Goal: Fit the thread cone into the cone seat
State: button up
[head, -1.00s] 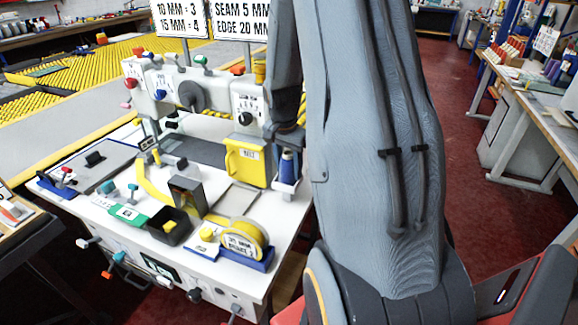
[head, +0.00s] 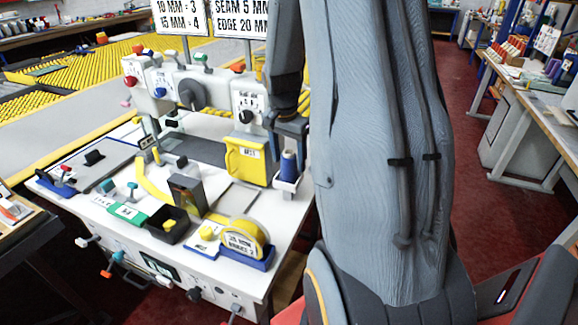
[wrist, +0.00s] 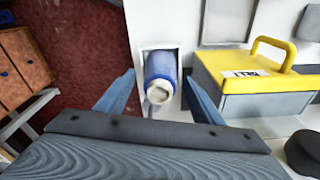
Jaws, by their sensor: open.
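The thread cone (head: 288,166) is blue with a pale top and stands at the white cone seat (head: 287,186) on the right end of the machine. In the wrist view the cone (wrist: 161,72) sits inside the white rectangular outline of the seat (wrist: 146,48). Its base is hidden, so I cannot tell how deep it sits. My gripper (wrist: 158,95) is open, with one blue-grey finger on each side of the cone and visible gaps between. In the head view my gripper (head: 290,130) is just above the cone.
A yellow lidded box (head: 246,160) stands immediately left of the cone, and its raised handle shows in the wrist view (wrist: 268,50). Open red floor (wrist: 75,40) lies beyond the machine's edge.

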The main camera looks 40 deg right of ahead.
jog(key=r, duration=0.3)
jog(key=r+b, duration=0.1)
jog(key=r, duration=0.2)
jog(key=a+r+b, duration=0.1)
jog(key=r, duration=0.2)
jog(key=shift+s, duration=0.2)
